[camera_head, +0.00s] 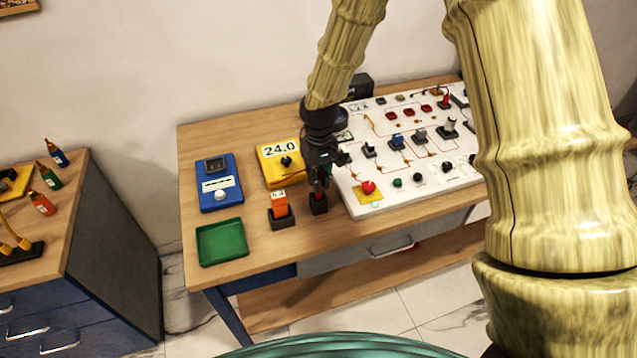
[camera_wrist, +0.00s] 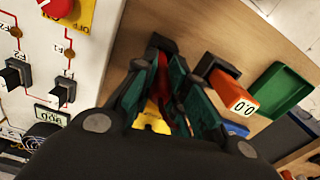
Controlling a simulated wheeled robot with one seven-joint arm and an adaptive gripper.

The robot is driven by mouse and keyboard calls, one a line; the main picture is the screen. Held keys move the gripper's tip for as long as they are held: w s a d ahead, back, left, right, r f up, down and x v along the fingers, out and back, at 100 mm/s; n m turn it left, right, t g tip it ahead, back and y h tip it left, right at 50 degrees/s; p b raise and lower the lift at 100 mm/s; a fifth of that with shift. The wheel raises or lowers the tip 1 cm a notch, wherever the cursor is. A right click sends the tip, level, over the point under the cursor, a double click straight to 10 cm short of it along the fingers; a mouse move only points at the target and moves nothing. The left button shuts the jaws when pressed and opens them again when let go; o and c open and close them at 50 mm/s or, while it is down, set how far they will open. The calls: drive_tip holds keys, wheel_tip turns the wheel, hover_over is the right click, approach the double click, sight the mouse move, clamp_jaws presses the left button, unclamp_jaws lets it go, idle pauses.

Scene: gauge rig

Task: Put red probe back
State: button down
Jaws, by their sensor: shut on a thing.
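The red probe (camera_wrist: 162,77) is between the two teal-padded fingers of my gripper (camera_wrist: 166,82), which are shut on it. In the head view my gripper (camera_head: 320,180) points down at a small black holder (camera_head: 318,205) on the table, left of the white panel. A bit of red shows just above this holder. In the wrist view the holder (camera_wrist: 160,42) lies at the fingertips, by the end of the probe. The fingers hide much of the probe, and I cannot tell how deep it sits in the holder.
An orange meter (camera_head: 279,203) stands in a black stand close left of my gripper. A yellow meter (camera_head: 282,162) reads 24.0 behind it. A green tray (camera_head: 221,242) and blue device (camera_head: 219,184) are further left. The white panel (camera_head: 345,190) with knobs and switches is close right.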

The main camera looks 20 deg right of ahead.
drive_tip(key=shift+f+p, duration=0.35)
drive_tip(key=shift+f, duration=0.95)
drive_tip(key=shift+f, duration=0.1)
drive_tip(key=c, duration=1.4)
unclamp_jaws()
drive_tip(key=shift+c, duration=0.2)
drive_tip(key=shift+r+b, duration=2.2)
drive_tip(key=shift+r, duration=3.9)
